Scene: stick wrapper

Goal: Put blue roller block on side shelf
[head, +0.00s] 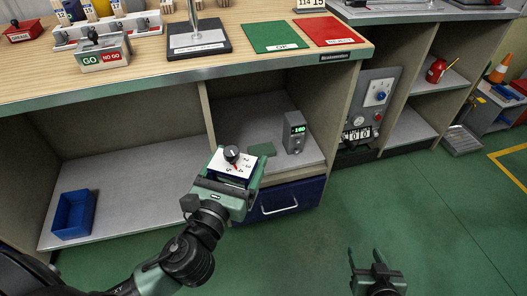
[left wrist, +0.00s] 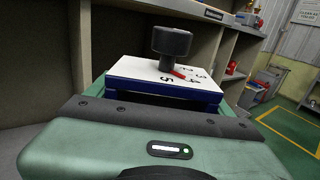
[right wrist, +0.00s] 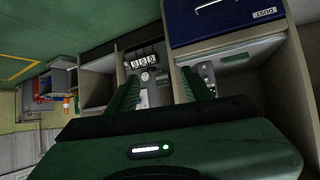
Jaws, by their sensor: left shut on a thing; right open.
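The blue roller block (head: 232,164) has blue sides, a white numbered top, a red pointer and a black knob. My left gripper (head: 237,170) is shut on it and holds it upright in front of the open shelf under the bench. The block (left wrist: 168,76) also shows in the left wrist view, its lower part hidden by the gripper. A grey shelf board (head: 283,160) lies behind it, above a blue drawer; a wider shelf board (head: 130,190) is to the left. I cannot tell which is the side shelf. My right gripper (head: 364,254) is open and empty, low over the floor.
A grey device with a green display (head: 294,132) stands on the shelf behind the block. A blue bin (head: 73,214) sits on the left shelf. A vertical divider (head: 207,115) separates the bays, and the bench top (head: 120,82) overhangs them. Green floor (head: 440,220) is clear at right.

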